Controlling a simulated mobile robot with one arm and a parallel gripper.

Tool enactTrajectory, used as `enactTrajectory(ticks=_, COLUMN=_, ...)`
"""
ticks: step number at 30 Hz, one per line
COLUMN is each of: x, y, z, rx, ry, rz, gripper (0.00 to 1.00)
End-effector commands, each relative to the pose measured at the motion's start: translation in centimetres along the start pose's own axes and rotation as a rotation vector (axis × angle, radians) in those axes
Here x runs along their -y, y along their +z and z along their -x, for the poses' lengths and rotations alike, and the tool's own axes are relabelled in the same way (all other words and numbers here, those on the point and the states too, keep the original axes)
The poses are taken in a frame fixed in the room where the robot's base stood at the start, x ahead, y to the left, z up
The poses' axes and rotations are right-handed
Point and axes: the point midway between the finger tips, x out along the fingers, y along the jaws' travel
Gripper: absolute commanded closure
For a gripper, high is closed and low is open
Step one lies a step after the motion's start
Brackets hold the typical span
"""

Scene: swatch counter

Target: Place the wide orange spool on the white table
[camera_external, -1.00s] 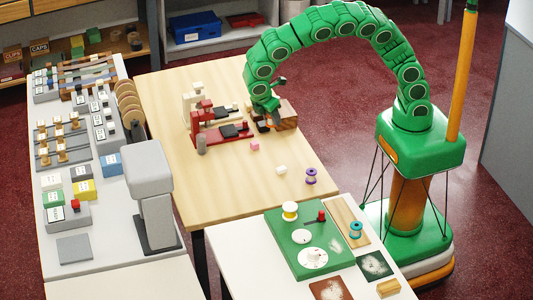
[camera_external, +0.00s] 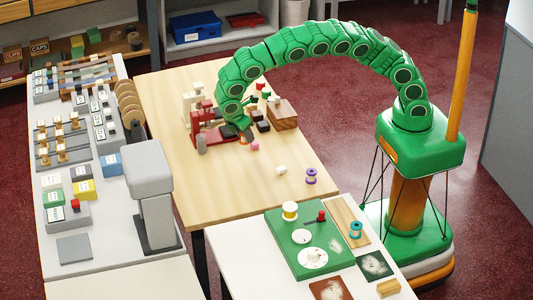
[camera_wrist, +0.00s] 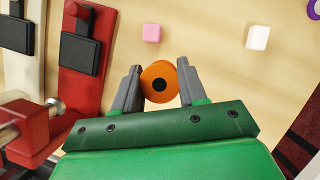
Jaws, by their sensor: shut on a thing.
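The orange spool (camera_wrist: 160,82) is between the two grey fingers of my gripper (camera_wrist: 158,88) in the wrist view, with its round end and dark centre hole facing the camera. My gripper is shut on it. In the external view, my gripper (camera_external: 245,134) is low over the wooden table, beside the red device, and a bit of the spool (camera_external: 246,140) shows under it. I cannot tell whether the spool touches the wood. The white table (camera_external: 238,262) is at the bottom right of the external view, beyond the wooden table's front edge.
A pink block (camera_external: 255,146), a white block (camera_external: 281,170) and a purple spool (camera_external: 311,175) lie on the wooden table. The white table bears a green board (camera_external: 284,243) with a yellow-and-white spool (camera_external: 290,211), a teal spool (camera_external: 356,229) and dark cards. Its left front is bare.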

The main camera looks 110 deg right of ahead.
Motion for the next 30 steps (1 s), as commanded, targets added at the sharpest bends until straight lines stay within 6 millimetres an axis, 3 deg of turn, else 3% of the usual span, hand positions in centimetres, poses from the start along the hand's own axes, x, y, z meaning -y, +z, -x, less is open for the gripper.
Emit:
enactTrajectory(ticks=9, x=-1.1, y=-2.4, z=-1.6, rx=0.002, ry=0.000, rz=0.000, gripper=0.92)
enactTrajectory(ticks=20, x=-1.5, y=-3.4, z=-2.1, rx=0.000, ry=0.001, rz=0.001, gripper=0.92)
enactTrajectory(ticks=26, x=-1.6, y=-4.3, z=-4.5, rx=0.000, ry=0.001, rz=0.000, gripper=0.92)
enactTrajectory(ticks=30, x=-1.6, y=-4.5, z=-4.9, rx=-0.001, ry=0.001, rz=0.000, gripper=0.92)
